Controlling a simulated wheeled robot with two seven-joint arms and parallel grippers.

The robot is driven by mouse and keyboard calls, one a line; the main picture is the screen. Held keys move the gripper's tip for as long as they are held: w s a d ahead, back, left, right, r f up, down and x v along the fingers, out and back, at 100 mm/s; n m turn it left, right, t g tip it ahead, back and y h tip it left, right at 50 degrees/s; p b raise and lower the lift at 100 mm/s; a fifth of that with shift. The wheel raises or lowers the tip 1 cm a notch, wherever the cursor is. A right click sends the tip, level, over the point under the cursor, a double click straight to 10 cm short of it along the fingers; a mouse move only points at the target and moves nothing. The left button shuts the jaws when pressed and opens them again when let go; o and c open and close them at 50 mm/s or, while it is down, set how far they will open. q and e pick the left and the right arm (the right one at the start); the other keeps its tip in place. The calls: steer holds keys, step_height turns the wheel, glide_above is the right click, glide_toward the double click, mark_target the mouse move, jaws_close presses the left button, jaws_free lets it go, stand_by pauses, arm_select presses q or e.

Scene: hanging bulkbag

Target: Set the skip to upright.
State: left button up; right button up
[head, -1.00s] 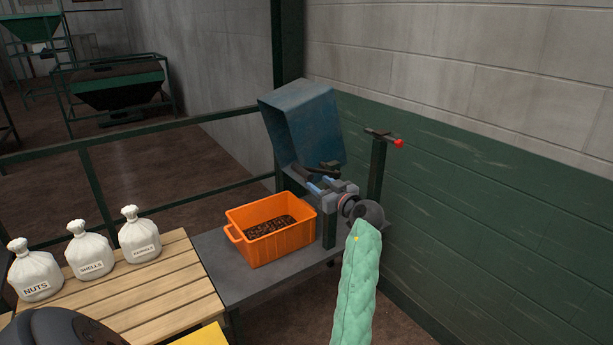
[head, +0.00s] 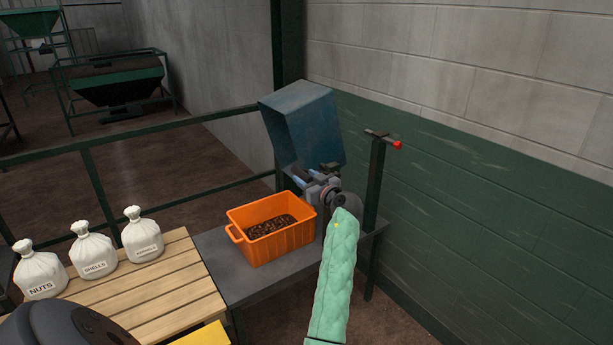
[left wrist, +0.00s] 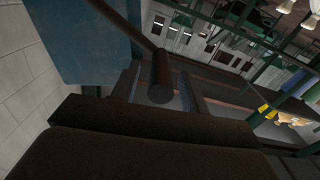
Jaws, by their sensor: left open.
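The blue skip (head: 302,125) hangs tilted beside the green post, above the far end of the grey table. It also fills the upper left of the left wrist view (left wrist: 85,40). My left gripper (head: 307,178), on the green-sleeved arm, is open just below the skip's lower edge. In the left wrist view a dark rod ending in a short cylinder (left wrist: 161,78) lies in front of the gripper, between its finger bars. It looks like the skip's handle. I cannot tell whether the fingers touch it. My right gripper is not in view.
An orange crate (head: 272,236) of dark pieces stands on the grey table (head: 222,262), left of my arm. White sacks (head: 92,250) stand on a slatted table. A red-tipped lever (head: 390,143) tops a post on the right, near the wall. A green rail (head: 130,139) runs behind.

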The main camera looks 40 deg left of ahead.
arm_select(q)
steer(key=shift+a, duration=0.15)
jaws_close()
